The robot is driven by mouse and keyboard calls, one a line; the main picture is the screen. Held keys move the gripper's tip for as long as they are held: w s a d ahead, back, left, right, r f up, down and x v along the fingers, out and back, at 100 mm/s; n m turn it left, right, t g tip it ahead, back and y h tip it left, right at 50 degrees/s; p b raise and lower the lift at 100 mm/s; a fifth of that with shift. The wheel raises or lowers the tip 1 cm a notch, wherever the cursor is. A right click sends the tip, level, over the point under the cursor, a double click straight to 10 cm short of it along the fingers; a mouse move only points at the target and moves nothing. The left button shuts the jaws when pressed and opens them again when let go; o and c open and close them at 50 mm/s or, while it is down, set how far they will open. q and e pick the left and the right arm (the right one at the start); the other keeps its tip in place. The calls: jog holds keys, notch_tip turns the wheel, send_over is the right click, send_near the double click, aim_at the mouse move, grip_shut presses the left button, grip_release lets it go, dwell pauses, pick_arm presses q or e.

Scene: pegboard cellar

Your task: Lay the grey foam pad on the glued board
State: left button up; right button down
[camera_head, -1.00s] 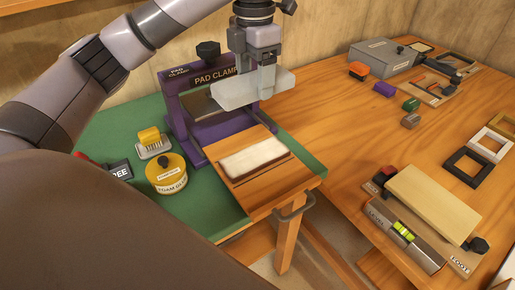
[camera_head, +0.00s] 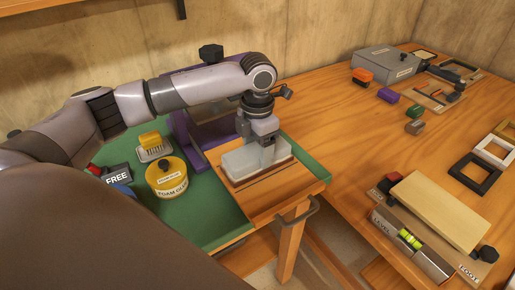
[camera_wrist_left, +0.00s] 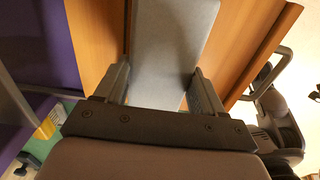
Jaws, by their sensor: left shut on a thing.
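The grey foam pad (camera_head: 241,161) is between the fingers of my left gripper (camera_head: 266,160). In the left wrist view the pad (camera_wrist_left: 170,45) runs out between the two fingers, and my left gripper (camera_wrist_left: 160,88) is shut on it. The pad is right over the glued board, covering its white glued top. A dark edge of the board (camera_head: 258,179) shows just below the pad. The pad looks level and lined up with the board; I cannot tell whether they touch fully. My right gripper is not in view.
The purple pad clamp (camera_head: 186,135) stands behind, partly hidden by my left arm. The wooden table right of the board is clear up to the level fixture (camera_head: 410,240).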

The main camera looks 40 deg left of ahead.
aim_at(257, 150)
pick_arm(q)
jog(key=shift+f, duration=0.2)
jog(key=o, duration=1.1)
notch_tip(257, 150, up, 12)
jog(key=shift+p, duration=0.3)
jog(key=shift+s, duration=0.1)
